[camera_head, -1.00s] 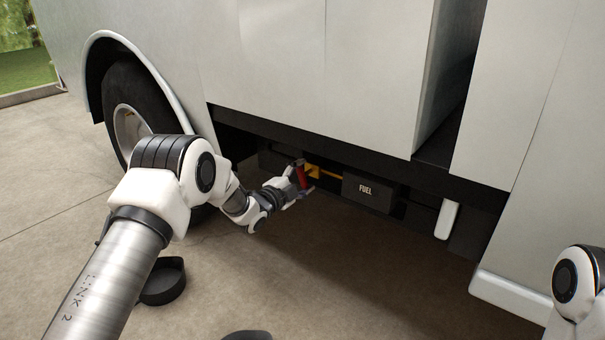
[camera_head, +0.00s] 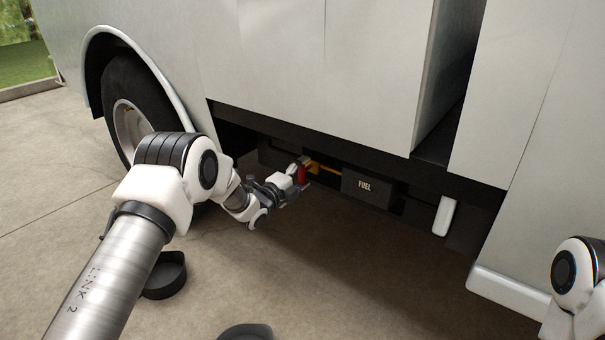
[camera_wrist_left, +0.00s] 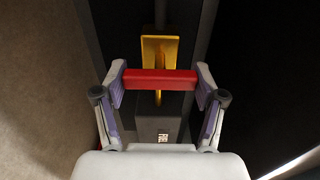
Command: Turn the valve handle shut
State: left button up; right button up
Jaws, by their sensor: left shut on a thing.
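The red valve handle (camera_head: 302,174) sits at the yellow valve (camera_head: 315,167) under the truck's side, left of the black FUEL box (camera_head: 364,186). In the left wrist view the red handle (camera_wrist_left: 160,80) lies crosswise in front of the yellow valve body (camera_wrist_left: 159,50). My left gripper (camera_head: 303,177) is shut on the handle. In the left wrist view the fingers of my left gripper (camera_wrist_left: 160,86) press on the two ends of the bar. My right gripper is out of view; only part of that arm shows at the lower right.
The truck's silver side panels (camera_head: 290,75) hang just above the valve. A wheel (camera_head: 135,110) stands at the left. A white block (camera_head: 445,216) hangs right of the FUEL box.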

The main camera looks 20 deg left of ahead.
pick_arm(q)
jog(key=o, duration=1.2)
jog(key=shift+d, duration=0.1)
jog(key=shift+c, duration=0.2)
jog(key=v, duration=1.2)
